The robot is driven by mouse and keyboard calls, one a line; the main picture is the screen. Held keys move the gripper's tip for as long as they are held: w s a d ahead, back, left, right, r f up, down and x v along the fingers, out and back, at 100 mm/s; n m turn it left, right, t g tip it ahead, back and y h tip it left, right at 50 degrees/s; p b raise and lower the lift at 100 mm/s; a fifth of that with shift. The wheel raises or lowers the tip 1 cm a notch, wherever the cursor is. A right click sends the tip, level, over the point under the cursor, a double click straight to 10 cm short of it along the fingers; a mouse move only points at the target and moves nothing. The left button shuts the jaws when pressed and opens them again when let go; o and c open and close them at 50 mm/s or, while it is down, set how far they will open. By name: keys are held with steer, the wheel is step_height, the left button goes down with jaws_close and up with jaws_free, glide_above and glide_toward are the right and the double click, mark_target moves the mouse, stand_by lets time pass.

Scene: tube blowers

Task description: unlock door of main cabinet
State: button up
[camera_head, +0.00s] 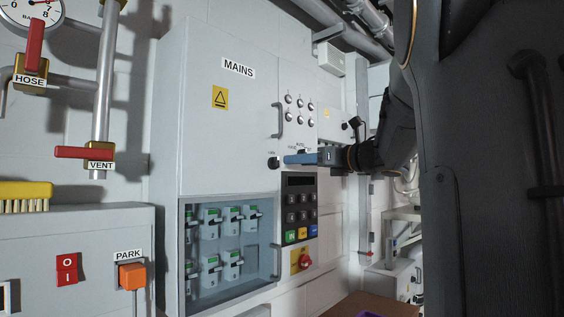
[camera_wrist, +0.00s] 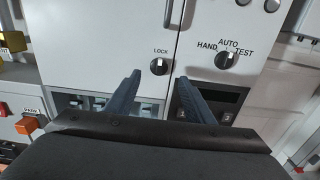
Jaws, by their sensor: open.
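The main cabinet (camera_head: 205,120), a tall grey box labelled MAINS, stands in the middle of the head view with its door shut. Its small black lock knob (camera_head: 273,162) sits at the door's right edge, below a vertical handle (camera_head: 279,120). In the wrist view the knob (camera_wrist: 159,66) has the word LOCK above it and a light pointer mark. My gripper (camera_wrist: 159,76) is open and empty. Its two blue fingers point at the cabinet, one to each side of the knob and lower in the picture. I see no contact with the knob.
A larger HAND/AUTO/TEST selector (camera_wrist: 228,58) is just right of the right finger. A keypad (camera_head: 300,205) and a red knob (camera_head: 304,261) lie below. A clear window (camera_head: 228,292) shows breakers. VENT (camera_head: 85,152) and HOSE (camera_head: 34,50) levers are at left.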

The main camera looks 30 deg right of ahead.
mark_target(278, 162)
steer(key=p+x, duration=0.2)
steer(key=x, duration=0.5)
steer(key=shift+w+a+p, duration=0.15)
steer(key=shift+w+p, duration=0.1)
steer(key=shift+p, duration=0.15)
steer(key=c, duration=1)
